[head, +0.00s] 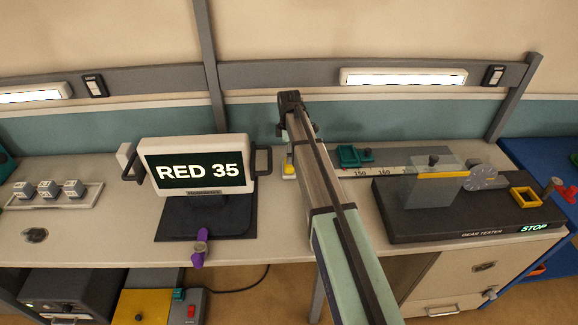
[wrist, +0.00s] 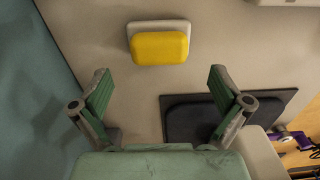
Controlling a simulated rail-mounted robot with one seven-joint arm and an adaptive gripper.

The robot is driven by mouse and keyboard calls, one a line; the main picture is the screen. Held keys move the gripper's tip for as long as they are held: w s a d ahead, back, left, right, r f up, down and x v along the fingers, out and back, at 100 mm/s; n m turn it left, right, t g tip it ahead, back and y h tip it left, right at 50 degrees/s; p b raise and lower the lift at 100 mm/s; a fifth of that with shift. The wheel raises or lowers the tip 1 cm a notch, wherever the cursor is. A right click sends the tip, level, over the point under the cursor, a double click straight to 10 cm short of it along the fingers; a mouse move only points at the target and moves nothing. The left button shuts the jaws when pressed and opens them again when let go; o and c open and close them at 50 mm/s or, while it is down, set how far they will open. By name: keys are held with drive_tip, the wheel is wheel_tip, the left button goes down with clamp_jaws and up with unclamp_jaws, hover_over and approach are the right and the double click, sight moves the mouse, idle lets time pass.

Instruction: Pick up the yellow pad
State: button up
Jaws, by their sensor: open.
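The yellow pad (wrist: 160,47) is a small rounded block on a pale grey base, lying on the bench top in the wrist view. In the head view the yellow pad (head: 289,169) shows in part, just left of my arm and right of the display. My gripper (wrist: 160,82) is open and empty. Its two green-padded fingers are spread wider than the pad, with the pad beyond the fingertips and roughly centred between them. The pad is apart from both fingers.
A display reading "RED 35" (head: 197,171) stands on a dark base left of the pad. A gear tester (head: 455,213) and a teal slider (head: 355,156) on a scale are to the right. The teal back panel (wrist: 38,95) borders the bench closely in the wrist view.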

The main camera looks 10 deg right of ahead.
sight(289, 167)
drive_tip(key=shift+w+f+p, duration=0.1)
drive_tip(key=shift+f+p, duration=1.25)
drive_tip(key=shift+f, duration=1.65)
drive_tip(key=c, duration=1.1)
